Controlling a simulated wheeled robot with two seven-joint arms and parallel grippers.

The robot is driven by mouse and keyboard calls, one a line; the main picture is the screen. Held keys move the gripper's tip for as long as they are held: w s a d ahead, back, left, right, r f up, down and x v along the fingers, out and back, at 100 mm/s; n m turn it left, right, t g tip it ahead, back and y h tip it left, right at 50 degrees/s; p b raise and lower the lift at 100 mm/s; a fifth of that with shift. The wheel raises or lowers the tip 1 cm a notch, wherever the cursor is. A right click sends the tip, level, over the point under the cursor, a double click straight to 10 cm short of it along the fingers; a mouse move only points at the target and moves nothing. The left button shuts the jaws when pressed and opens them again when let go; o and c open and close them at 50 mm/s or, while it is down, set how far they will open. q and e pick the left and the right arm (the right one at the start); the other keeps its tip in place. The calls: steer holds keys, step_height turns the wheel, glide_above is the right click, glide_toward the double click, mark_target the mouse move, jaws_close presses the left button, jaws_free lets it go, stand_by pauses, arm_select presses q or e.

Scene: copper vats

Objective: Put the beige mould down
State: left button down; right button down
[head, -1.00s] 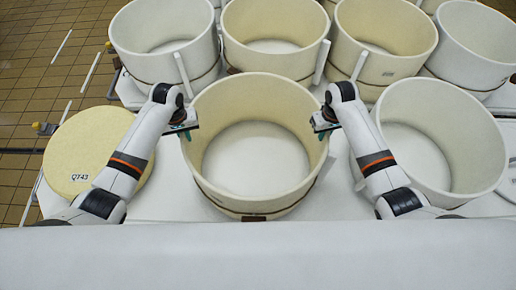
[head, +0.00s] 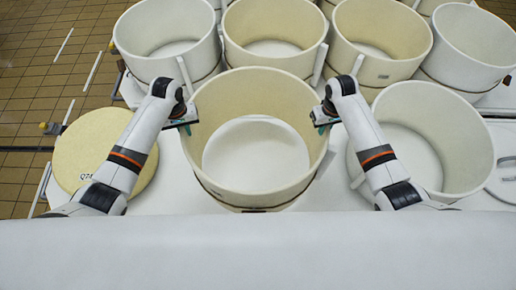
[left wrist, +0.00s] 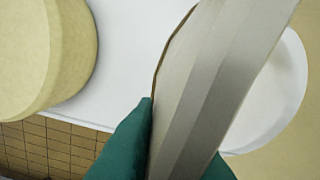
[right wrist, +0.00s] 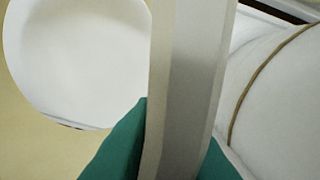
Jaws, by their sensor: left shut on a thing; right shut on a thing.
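The beige mould (head: 258,88) is a wide, open-topped round tub, upright in the middle of the head view. My left gripper (head: 187,124) is shut on its left wall, and my right gripper (head: 322,124) is shut on its right wall. The gripped wall runs between the green fingers in the left wrist view (left wrist: 215,80) and in the right wrist view (right wrist: 185,80). A pale round area shows inside the mould; I cannot tell whether it is a floor or the table seen through it. The gap under the mould is hidden.
A pale yellow disc (head: 80,155) lies at the left, partly behind my left arm. Another mould (head: 455,130) stands close at the right, and several more (head: 272,30) stand behind. A white lid (head: 503,180) lies at the right edge. White table (head: 170,185) shows between mould and disc.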

arm_select(q)
steer(key=shift+w+a, duration=0.1)
steer(key=shift+a, duration=0.1)
arm_select(e)
steer(key=shift+d, duration=0.15)
